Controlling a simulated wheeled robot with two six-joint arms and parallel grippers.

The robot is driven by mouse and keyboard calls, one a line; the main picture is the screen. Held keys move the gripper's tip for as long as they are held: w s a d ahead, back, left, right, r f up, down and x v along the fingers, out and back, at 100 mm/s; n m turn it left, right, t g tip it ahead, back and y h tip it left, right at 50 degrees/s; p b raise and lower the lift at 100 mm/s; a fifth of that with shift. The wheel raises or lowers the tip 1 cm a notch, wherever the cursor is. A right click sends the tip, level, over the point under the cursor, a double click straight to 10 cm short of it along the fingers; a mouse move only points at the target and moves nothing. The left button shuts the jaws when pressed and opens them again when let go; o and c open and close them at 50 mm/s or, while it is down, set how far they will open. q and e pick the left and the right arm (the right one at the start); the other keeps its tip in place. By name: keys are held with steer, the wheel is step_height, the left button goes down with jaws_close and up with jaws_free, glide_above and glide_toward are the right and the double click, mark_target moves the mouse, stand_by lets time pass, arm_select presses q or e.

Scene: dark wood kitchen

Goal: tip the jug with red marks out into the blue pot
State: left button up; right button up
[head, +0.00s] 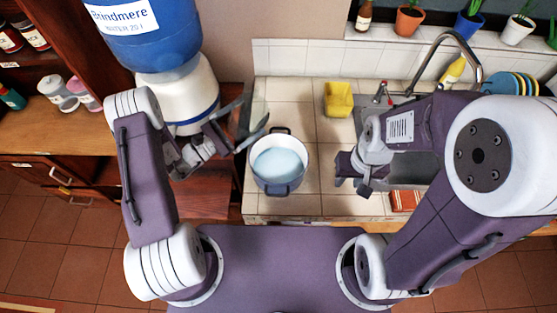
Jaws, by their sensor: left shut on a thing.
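The blue pot (280,184) stands upright on the pale tiled counter, with a dark blue rim, two side handles and a pale blue inside. My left gripper (243,127) is above and to the left of the pot, its dark fingers near the pot's upper left rim. It is shut on a greyish, see-through thing that seems to be the jug; its outline is hard to make out and no red marks show. My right gripper (349,174) is to the right of the pot, apart from it, and seen too edge-on to tell its opening.
A large blue and white water dispenser (180,95) stands left of my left gripper. A yellow tub (338,100) sits behind the pot. A sink with a curved tap (473,61) and a plate rack are at the right. The counter in front of the pot is clear.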

arm_select(q)
steer(key=shift+w+a+f+n, duration=0.2)
steer(key=shift+w+a+n, duration=0.05)
steer(key=shift+n, duration=0.65)
steer(key=n, duration=0.1)
steer(key=n+t, duration=0.1)
steer(key=n, duration=0.1)
steer(key=f+n, duration=0.1)
steer(key=shift+w+a+t+b, duration=0.25)
steer(key=shift+a+t+b, duration=0.05)
steer(key=shift+b, duration=0.05)
